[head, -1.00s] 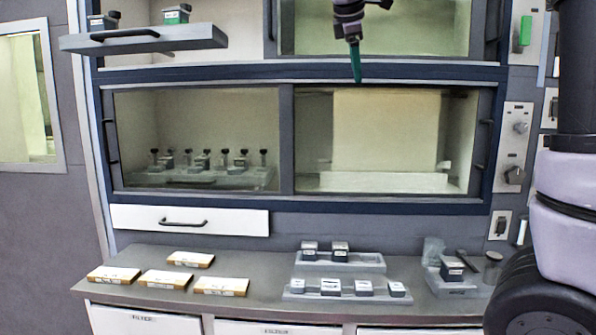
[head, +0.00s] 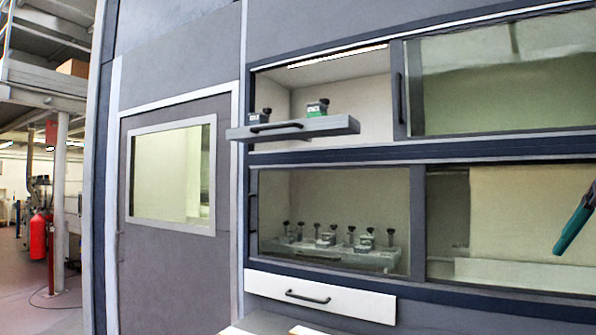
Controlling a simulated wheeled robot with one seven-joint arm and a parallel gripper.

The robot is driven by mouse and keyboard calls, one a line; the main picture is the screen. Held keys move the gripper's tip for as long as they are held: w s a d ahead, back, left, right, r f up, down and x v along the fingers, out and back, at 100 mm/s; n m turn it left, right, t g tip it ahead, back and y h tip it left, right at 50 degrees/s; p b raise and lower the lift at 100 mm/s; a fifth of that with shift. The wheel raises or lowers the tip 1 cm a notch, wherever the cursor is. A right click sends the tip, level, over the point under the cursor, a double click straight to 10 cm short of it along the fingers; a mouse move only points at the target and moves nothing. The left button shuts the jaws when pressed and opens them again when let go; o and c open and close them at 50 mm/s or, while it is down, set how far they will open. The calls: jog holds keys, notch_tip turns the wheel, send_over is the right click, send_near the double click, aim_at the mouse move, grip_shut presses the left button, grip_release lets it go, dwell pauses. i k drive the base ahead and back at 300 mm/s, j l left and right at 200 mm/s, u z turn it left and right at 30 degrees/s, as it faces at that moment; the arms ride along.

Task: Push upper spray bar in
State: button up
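The upper spray bar looks to be the grey bar with a black handle (head: 292,130) that sticks out of the open upper left bay. It carries small dark-knobbed blocks, one with a green front (head: 317,108). My gripper (head: 560,248) is at the right edge, its teal finger part pointing down and left in front of the lower right window. It is well to the right of and lower than the bar, touching nothing that I can see. Its fingers overlap in this view, so open or shut is unclear. The bar's rear end inside the bay is hidden.
Behind the lower left glass stands a rack (head: 330,252) with several knobbed pieces. A white drawer (head: 320,295) is below it. A closed door with a window (head: 172,172) is at the left. Open floor and a red extinguisher (head: 38,238) show at far left.

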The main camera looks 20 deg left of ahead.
aim_at(339, 125)
jog(key=u, duration=1.25)
